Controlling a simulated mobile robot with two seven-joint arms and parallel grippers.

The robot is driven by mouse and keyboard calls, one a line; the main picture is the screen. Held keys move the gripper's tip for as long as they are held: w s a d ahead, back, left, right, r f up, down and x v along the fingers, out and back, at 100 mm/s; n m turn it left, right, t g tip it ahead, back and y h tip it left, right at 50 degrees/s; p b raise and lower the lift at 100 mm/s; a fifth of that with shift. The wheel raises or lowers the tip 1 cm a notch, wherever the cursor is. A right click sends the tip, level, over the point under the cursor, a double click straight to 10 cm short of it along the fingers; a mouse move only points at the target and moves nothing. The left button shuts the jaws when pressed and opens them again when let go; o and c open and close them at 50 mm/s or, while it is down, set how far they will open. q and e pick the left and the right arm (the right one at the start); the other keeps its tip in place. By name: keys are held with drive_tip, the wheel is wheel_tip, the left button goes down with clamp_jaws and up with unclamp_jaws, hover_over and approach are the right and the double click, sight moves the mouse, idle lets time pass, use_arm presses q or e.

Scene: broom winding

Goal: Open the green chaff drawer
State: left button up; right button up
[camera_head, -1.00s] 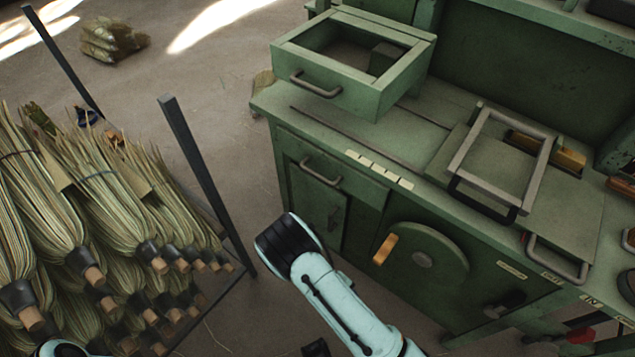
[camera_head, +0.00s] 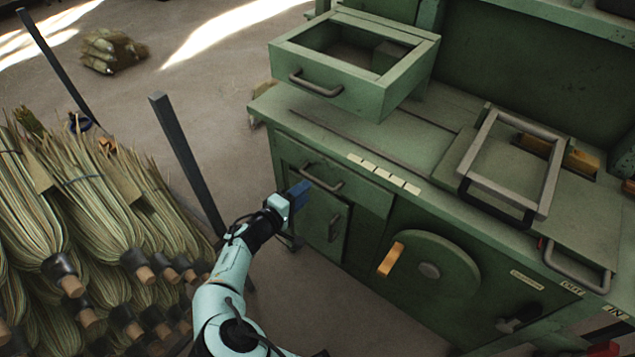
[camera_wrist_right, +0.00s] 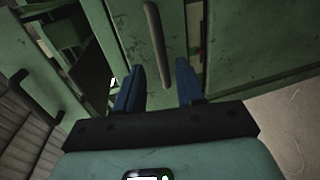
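A green drawer front (camera_head: 362,197), flush with the cabinet, sits at its upper left in the head view. It has a dark bar handle (camera_head: 320,178). The cabinet carries no readable label naming the chaff drawer. My right gripper (camera_head: 297,195) is just in front of this drawer, close to the handle's left end. In the right wrist view its two blue fingers (camera_wrist_right: 158,72) are apart. A bar handle (camera_wrist_right: 157,45) appears between and beyond them, and no contact shows. I cannot tell how deep the fingers reach. My left gripper is out of view.
An open-topped green box drawer (camera_head: 355,95) with its own handle sits above the worktop. Below the closed drawer is a small door (camera_head: 318,222); a wheel with a wooden handle (camera_head: 428,268) is to its right.

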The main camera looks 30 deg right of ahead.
sight(316, 183)
drive_tip(key=x, duration=0.7)
drive_tip(key=shift+d, duration=0.1)
clamp_jaws()
